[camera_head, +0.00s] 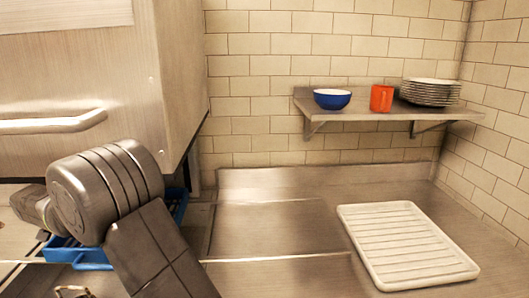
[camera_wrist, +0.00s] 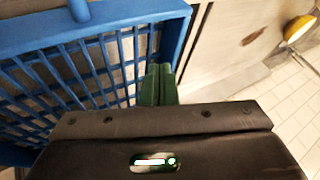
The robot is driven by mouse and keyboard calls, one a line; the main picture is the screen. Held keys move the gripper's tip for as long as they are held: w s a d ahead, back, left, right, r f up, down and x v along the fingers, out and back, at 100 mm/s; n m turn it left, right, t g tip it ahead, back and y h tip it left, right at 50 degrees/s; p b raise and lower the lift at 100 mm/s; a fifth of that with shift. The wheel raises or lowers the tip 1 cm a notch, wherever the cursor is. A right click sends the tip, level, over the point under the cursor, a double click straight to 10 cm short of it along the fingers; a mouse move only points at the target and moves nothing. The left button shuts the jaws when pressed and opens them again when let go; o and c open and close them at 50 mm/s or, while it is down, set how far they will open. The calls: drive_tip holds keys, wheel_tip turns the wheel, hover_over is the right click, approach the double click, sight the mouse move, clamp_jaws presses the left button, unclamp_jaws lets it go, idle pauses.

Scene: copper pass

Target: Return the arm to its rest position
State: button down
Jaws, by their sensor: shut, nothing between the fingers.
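My gripper (camera_wrist: 158,84) shows in the wrist view as two green fingers pressed together, with nothing between them. They are beside or over the right edge of a blue slatted rack (camera_wrist: 105,24); the height between them cannot be told. In the head view my arm is folded at the lower left, in front of the blue rack (camera_head: 93,256). The fingers are hidden in that view.
A steel cabinet with a bar handle (camera_head: 55,124) stands at the left. A white ribbed tray (camera_head: 408,245) lies on the steel counter (camera_head: 270,230). A wall shelf (camera_head: 365,113) holds a blue bowl (camera_head: 332,99), an orange mug (camera_head: 381,98) and stacked plates (camera_head: 431,92). The middle counter is clear.

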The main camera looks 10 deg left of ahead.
sight(70, 245)
drive_tip(key=p+x, duration=0.1)
drive_tip(key=x, duration=0.6)
drive_tip(key=shift+w+f, duration=0.2)
drive_tip(key=shift+f, duration=0.05)
drive_tip(key=shift+w+d, duration=0.1)
drive_tip(key=shift+d, duration=0.65)
drive_tip(key=shift+a, duration=0.1)
